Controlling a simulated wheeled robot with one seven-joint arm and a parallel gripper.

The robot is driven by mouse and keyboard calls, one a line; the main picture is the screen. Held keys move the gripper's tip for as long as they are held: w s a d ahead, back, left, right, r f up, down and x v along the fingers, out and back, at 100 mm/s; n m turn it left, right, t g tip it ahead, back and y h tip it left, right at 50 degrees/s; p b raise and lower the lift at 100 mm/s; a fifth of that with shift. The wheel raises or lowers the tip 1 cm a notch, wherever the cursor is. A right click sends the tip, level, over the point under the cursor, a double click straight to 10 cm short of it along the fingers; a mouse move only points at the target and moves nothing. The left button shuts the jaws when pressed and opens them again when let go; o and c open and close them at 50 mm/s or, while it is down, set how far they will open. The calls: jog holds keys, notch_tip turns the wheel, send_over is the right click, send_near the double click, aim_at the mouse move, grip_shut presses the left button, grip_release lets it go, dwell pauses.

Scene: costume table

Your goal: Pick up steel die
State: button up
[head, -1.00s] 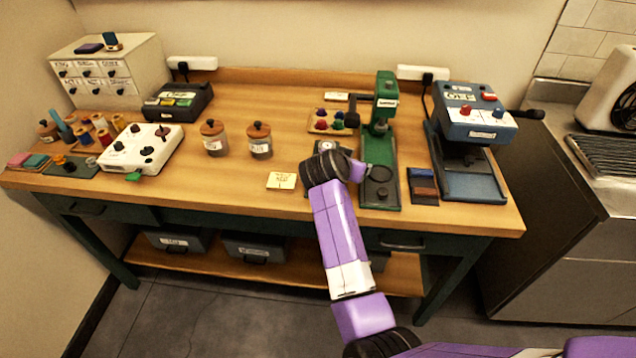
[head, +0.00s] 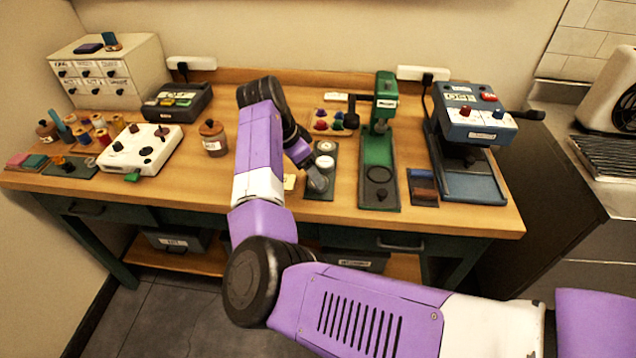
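A dark mat (head: 327,190) lies near the table's front edge, left of the green press. Small round, pale metallic pieces stand on it: one at the back (head: 325,147) and one in the middle (head: 325,162). A grey cylindrical shape (head: 318,182) shows at the front of the mat. I cannot tell which piece is the steel die. My gripper (head: 307,161) is at the mat's left side, close to these pieces and pointing down to the right. Its fingers are small and partly hidden by my wrist, so their opening and any contact are unclear.
The green press (head: 380,155) stands just right of the mat, with a dark tray (head: 423,187) and a blue machine (head: 470,130) further right. A lidded jar (head: 213,138) is left of my arm.

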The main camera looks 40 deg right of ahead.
jog(key=x, duration=0.2)
jog(key=p+x, duration=0.1)
jog(key=x, duration=0.1)
jog(key=shift+s+d, duration=0.15)
jog(key=shift+d, duration=0.25)
jog(key=shift+d+f, duration=0.2)
jog(key=shift+f, duration=0.4)
grip_shut()
